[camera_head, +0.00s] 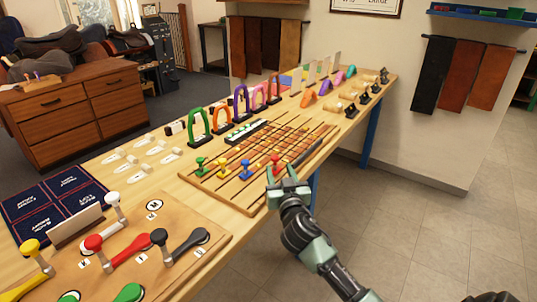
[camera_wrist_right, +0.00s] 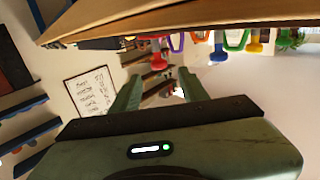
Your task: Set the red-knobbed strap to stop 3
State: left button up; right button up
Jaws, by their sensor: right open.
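The slotted wooden board (camera_head: 236,200) lies on the long bench and has several dark straps running along it. Its red knob (camera_head: 275,163) stands upright at the right end of a row with a blue knob (camera_head: 246,170), a yellow knob (camera_head: 221,172) and a green knob (camera_head: 200,165). My right gripper (camera_head: 282,175) is at the board's near right edge, just below the red knob in the head view. It is open, with nothing between its fingers (camera_wrist_right: 158,80) in the wrist view. Stop numbers cannot be read. My left gripper is not in view.
Coloured arches (camera_head: 241,101) stand behind the board. A panel with coloured levers (camera_head: 130,250) is at the near left of the bench. White pieces (camera_head: 140,155) lie left of the board. Open floor (camera_head: 400,230) lies to the right.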

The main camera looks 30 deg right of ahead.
aim_at(276, 160)
jog(key=x, duration=0.7)
jog(key=shift+w+d+p, duration=0.2)
jog(key=shift+w+p, duration=0.05)
jog(key=shift+p, duration=0.1)
grip_shut()
dwell(1.1)
